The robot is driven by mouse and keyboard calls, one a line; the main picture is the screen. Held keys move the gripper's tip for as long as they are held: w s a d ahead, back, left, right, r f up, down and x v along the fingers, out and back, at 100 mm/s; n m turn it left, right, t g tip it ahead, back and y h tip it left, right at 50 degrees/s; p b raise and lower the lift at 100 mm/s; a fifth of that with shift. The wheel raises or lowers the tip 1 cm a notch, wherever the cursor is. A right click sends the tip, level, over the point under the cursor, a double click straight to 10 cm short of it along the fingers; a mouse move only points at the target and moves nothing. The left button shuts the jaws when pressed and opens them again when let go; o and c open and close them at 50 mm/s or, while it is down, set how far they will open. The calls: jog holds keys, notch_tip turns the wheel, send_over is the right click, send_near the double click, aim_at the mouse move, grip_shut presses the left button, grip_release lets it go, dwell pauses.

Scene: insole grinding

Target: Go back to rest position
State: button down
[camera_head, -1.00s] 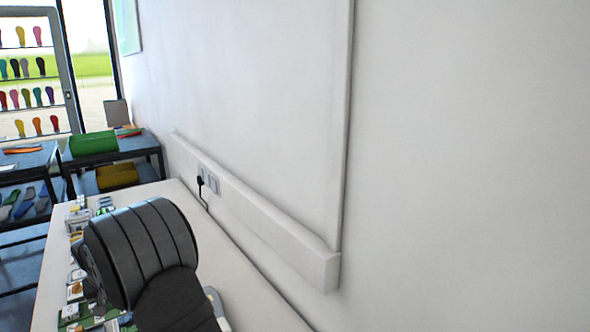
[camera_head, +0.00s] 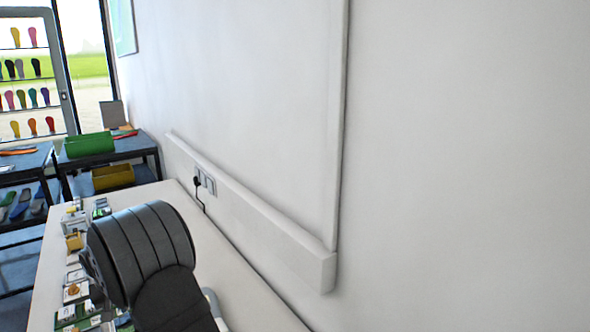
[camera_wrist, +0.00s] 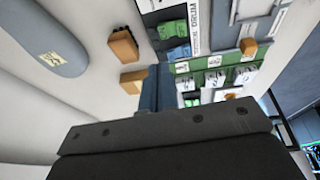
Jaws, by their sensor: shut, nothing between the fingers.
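My gripper (camera_wrist: 157,88) shows in the wrist view as narrow blue fingers, shut and empty, above a dark bar on my wrist. It is over the white tabletop, between a tan block (camera_wrist: 132,80) and a green tray (camera_wrist: 220,72) with labelled small items. A grey insole (camera_wrist: 55,50) with a small yellow label lies at the upper left of the wrist view, apart from the fingers. In the head view my dark arm covers part of the white table (camera_head: 240,290), and my gripper is hidden there.
A second tan block (camera_wrist: 122,45) lies near the insole. A white wall with a cable trunking (camera_head: 250,215) runs along the table's right side. Behind are a dark bench with a green bin (camera_head: 90,143), a yellow bin (camera_head: 113,177) and a rack of coloured insoles.

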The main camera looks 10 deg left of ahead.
notch_tip(320, 180, up, 5)
jog(key=d, duration=0.2)
jog(key=a+f, duration=0.1)
jog(key=f, duration=0.1)
jog(key=a+f, duration=0.1)
jog(key=f, duration=0.2)
jog(key=a+f, duration=0.1)
jog(key=f, duration=0.2)
jog(key=shift+a, duration=0.1)
jog(key=shift+s+a, duration=0.1)
jog(key=shift+a, duration=0.25)
jog(key=v, duration=0.9)
jog(key=shift+d+r, duration=0.15)
jog(key=shift+r, duration=0.2)
dwell(2.0)
